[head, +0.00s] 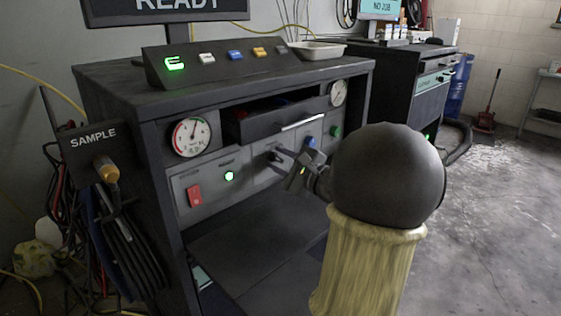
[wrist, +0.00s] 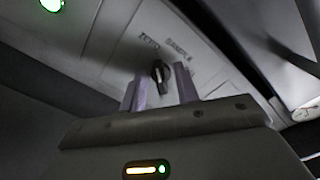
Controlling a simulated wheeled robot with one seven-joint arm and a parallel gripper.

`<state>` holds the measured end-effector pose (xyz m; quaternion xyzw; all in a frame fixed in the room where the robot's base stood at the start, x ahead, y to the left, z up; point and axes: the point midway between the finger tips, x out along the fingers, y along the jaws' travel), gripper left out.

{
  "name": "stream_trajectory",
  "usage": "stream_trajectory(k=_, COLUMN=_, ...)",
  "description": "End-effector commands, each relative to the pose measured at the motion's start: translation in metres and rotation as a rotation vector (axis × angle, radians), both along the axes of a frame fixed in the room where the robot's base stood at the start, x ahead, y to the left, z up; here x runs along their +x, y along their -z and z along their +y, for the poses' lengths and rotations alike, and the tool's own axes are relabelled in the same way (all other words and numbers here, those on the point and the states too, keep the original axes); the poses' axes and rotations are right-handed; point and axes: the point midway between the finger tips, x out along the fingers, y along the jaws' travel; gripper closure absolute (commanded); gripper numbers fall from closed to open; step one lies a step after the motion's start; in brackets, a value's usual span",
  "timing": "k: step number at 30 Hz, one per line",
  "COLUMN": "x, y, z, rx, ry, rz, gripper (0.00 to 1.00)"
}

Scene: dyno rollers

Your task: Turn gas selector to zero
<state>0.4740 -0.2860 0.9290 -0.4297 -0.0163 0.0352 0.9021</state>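The gas selector is a small dark knob (wrist: 160,74) on a light grey panel, with lettering above it that reads roughly ZERO on the left and SAMPLE on the right. In the wrist view my gripper (wrist: 161,88) has its two pale fingers apart, one on each side of the knob, with a visible gap between them. I cannot tell whether either finger touches the knob. In the head view my gripper (head: 285,165) is at the middle of the cabinet's front panel, and my forearm comes from the right. The knob is mostly hidden there.
An open drawer (head: 275,118) juts out just above my gripper. A red switch (head: 194,195) and a lit green button (head: 229,176) are to the left, a blue knob (head: 309,142) to the right. A sample holder (head: 103,165) sticks out at the cabinet's left.

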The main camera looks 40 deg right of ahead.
Motion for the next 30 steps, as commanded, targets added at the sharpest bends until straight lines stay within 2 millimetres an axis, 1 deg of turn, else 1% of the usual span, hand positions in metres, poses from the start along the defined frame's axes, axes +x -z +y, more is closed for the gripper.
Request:
stream_trajectory(k=9, x=-0.001, y=0.000, z=0.000, rx=0.001, ry=0.000, rz=0.000, gripper=0.67)
stream_trajectory(k=11, x=-0.004, y=0.000, z=-0.001, rx=0.001, ry=0.001, rz=0.001, gripper=0.67)
stream_trajectory(k=14, x=-0.013, y=-0.001, z=-0.002, rx=0.001, ry=0.003, rz=0.000, gripper=0.67)
stream_trajectory(k=20, x=-0.047, y=-0.001, z=-0.005, rx=0.001, ry=0.004, rz=0.001, gripper=0.67)
stream_trajectory(k=30, x=-0.115, y=-0.001, z=-0.010, rx=0.002, ry=0.006, rz=0.001, gripper=0.67)
